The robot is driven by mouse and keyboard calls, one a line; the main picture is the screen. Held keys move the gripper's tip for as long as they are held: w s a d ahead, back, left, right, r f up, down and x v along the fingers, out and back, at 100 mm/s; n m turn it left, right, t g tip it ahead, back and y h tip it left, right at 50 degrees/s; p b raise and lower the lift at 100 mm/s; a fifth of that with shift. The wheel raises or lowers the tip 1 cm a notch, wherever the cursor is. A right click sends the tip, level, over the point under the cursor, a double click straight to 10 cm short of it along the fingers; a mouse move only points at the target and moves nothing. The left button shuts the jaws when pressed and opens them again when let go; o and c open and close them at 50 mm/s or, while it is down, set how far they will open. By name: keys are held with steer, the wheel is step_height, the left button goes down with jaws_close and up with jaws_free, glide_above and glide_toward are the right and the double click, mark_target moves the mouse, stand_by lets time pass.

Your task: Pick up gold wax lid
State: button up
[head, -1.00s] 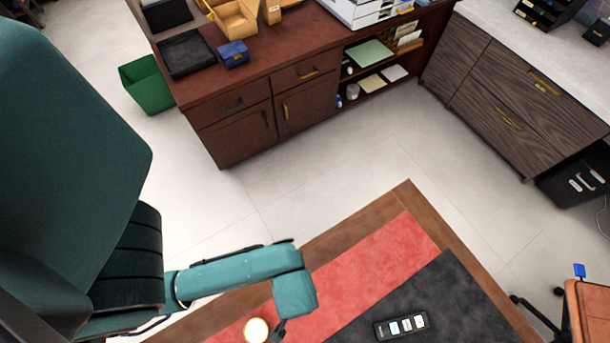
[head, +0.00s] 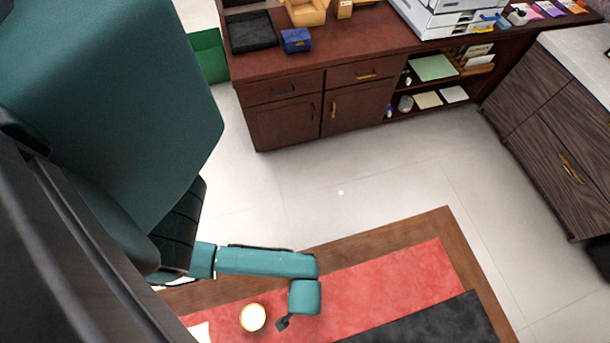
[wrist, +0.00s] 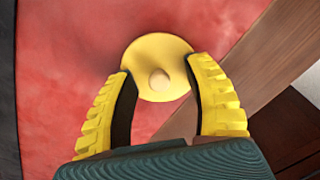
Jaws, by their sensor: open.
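The gold wax lid (wrist: 160,68) is a round yellow disc with a small paler knob in its middle. In the wrist view it lies over the red surface, at the tips of my gripper (wrist: 158,72). The yellow-padded fingers are open, one on each side of the lid's near part. I cannot tell whether they touch its rim. In the head view a bright round piece with a gold rim (head: 253,317) sits on the red strip just left of my arm's end; I cannot tell whether it is the lid. The fingers are not clear there.
The desk has a red leather strip (head: 360,295), a black area (head: 440,325) and a brown wooden border (head: 448,225). A dark red cabinet (head: 290,88) with a blue box (head: 296,40) stands beyond open floor. A green bin (head: 207,58) is beside it.

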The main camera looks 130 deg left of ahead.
steer(key=shift+c, duration=0.5)
jaws_close()
